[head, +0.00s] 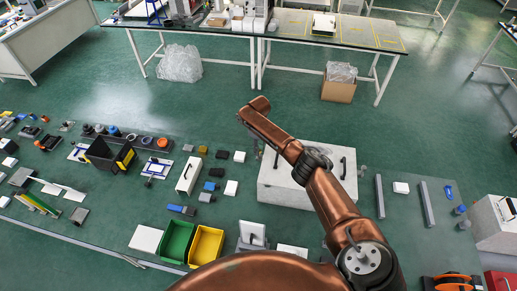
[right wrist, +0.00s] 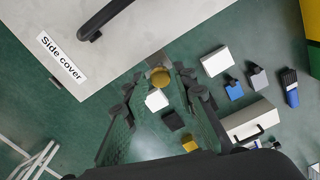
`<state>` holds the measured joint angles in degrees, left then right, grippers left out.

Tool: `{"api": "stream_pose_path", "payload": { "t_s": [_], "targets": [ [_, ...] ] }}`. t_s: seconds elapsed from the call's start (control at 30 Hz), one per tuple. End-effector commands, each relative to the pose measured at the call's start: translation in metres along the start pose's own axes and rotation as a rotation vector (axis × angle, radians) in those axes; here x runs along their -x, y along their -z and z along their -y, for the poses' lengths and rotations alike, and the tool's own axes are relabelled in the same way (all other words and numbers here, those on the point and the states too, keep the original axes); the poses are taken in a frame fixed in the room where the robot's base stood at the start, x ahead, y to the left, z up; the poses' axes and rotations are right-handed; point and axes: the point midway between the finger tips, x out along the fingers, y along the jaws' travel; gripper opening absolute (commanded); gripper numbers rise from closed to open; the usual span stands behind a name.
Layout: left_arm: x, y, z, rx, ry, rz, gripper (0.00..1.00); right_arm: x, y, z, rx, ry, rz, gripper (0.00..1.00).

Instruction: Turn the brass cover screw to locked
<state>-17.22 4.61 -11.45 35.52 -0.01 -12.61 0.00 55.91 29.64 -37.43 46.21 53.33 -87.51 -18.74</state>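The brass cover screw (right wrist: 160,77) shows in the right wrist view as a round brass head at the edge of the white panel labelled "Side cover" (right wrist: 115,60). My right gripper (right wrist: 156,78) is open, with one finger on each side of the screw in that picture. I cannot tell whether the fingers touch it. In the head view my copper right arm reaches over the white box (head: 292,193), and the gripper is largely hidden there. The screw's locked mark cannot be made out. My left gripper is not in view.
A black handle (right wrist: 103,20) stands out from the panel near the screw. White, dark and yellow blocks lie beyond the fingers. Green (head: 178,242) and yellow (head: 206,246) bins stand at the front. Grey bars (head: 427,204) lie to the right of the box.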

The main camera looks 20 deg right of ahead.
Motion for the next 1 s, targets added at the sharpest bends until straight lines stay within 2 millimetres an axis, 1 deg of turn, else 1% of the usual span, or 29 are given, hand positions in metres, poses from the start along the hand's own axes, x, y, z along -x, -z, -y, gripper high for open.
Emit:
{"api": "stream_pose_path", "payload": {
  "t_s": [0.03, 0.07, 0.33, 0.47, 0.67, 0.87, 1.0],
  "targets": [
    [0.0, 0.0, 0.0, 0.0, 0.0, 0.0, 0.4, 0.0, 0.0, 0.0, 0.0, 0.0, 0.0, 0.21],
    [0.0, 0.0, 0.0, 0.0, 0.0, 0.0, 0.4, 0.0, 0.0, 0.0, 0.0, 0.0, 0.0, 0.19],
    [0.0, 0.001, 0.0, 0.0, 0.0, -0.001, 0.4, 0.001, 0.0, 0.0, 0.0, -0.001, 0.0, 0.0],
    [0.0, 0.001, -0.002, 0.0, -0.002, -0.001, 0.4, 0.001, 0.002, 0.002, 0.0, -0.001, 0.0, 0.0],
    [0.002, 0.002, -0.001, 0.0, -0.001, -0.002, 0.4, 0.001, 0.001, 0.0, -0.017, 0.0, -0.001, 0.0],
    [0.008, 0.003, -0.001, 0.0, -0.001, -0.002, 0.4, 0.002, 0.0, 0.0, -0.095, 0.0, -0.001, 0.0],
    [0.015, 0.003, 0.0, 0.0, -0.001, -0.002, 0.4, 0.003, 0.0, 0.0, -0.195, 0.001, 0.0, 0.0]
  ]
}}
